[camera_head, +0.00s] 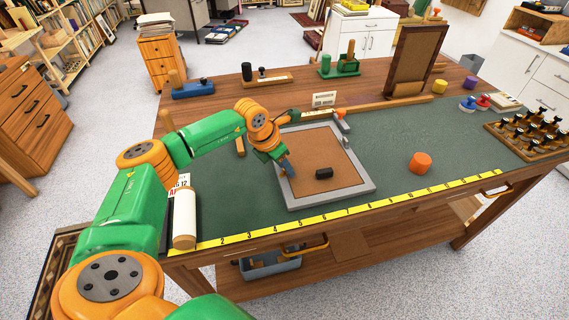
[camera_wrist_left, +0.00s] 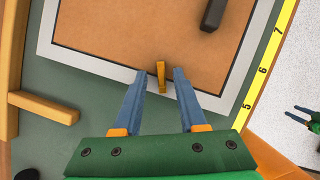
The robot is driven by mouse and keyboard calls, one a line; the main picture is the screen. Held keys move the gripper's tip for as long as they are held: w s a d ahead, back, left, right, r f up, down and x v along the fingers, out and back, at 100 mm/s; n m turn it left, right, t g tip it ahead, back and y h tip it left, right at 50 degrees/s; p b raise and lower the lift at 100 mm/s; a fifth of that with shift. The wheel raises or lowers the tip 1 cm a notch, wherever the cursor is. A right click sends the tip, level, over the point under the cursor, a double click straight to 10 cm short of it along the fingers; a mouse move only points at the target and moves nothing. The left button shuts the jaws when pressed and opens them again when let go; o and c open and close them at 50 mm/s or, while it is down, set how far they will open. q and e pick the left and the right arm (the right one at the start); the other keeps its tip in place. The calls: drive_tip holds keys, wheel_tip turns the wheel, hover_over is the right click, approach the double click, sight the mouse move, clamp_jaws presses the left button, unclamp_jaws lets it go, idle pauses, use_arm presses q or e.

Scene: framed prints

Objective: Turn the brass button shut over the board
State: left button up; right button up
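The brass button (camera_wrist_left: 161,77) is a small upright-looking bar in the left wrist view, at the inner edge of a grey frame (camera_wrist_left: 97,67). It appears to cross from the frame's rail onto the brown board (camera_wrist_left: 130,30). My left gripper (camera_wrist_left: 160,74) is open, with one blue finger on each side of the button and gaps between. In the head view my left gripper (camera_head: 288,168) is over the left rail of the frame (camera_head: 355,191), and the button is hidden. My right gripper (camera_wrist_left: 299,114) shows small at the right edge of the left wrist view, fingers apart.
A black block (camera_head: 324,174) lies on the board. A yellow tape measure (camera_head: 350,211) runs along the bench's front. An orange cylinder (camera_head: 420,162) stands right of the frame. The green mat is clear between frame and cylinder.

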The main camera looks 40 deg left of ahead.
use_arm(q)
drive_tip(key=shift+s+r, duration=0.15)
drive_tip(key=shift+s, duration=0.1)
clamp_jaws()
drive_tip(key=shift+f+m+h+b, duration=0.2)
drive_tip(key=shift+m+h+b, duration=0.1)
drive_tip(key=shift+m+b, duration=0.35)
drive_tip(key=shift+d+m+h+b, duration=0.1)
drive_tip(key=shift+m+h+b, duration=0.35)
drive_tip(key=shift+m, duration=0.7)
drive_tip(key=shift+r+m+g, duration=0.2)
drive_tip(key=shift+m+g, duration=0.2)
drive_tip(key=shift+m, duration=0.1)
drive_tip(key=shift+o, duration=0.4)
unclamp_jaws()
drive_tip(key=shift+d, duration=0.1)
drive_tip(key=shift+r, duration=0.1)
